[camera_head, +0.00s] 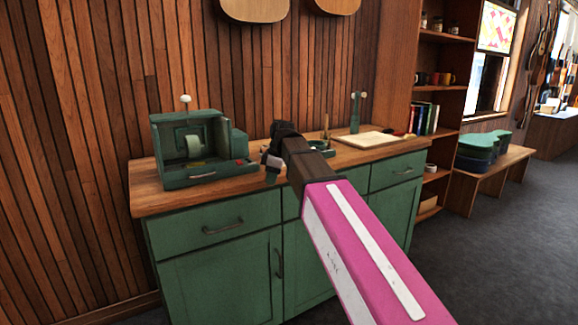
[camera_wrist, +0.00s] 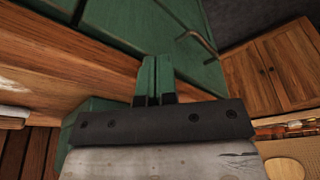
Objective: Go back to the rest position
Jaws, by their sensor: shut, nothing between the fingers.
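My gripper (camera_head: 270,175) is at the far end of my pink arm (camera_head: 365,255), in front of the green cabinet's wooden counter (camera_head: 150,202) in the head view. In the wrist view my gripper's two green fingers (camera_wrist: 154,70) lie side by side, shut, with nothing held. The counter edge and a green cabinet front with a handle (camera_wrist: 197,42) show beyond them. My arm hides the middle of the cabinet and part of the counter in the head view.
A green machine (camera_head: 195,145) stands on the counter's left. A pale board (camera_head: 367,140) and a green stand (camera_head: 355,112) are at its right. A shelf (camera_head: 440,90) and a bench (camera_head: 490,172) with cases stand further right. Grey floor (camera_head: 475,260) is open at the right.

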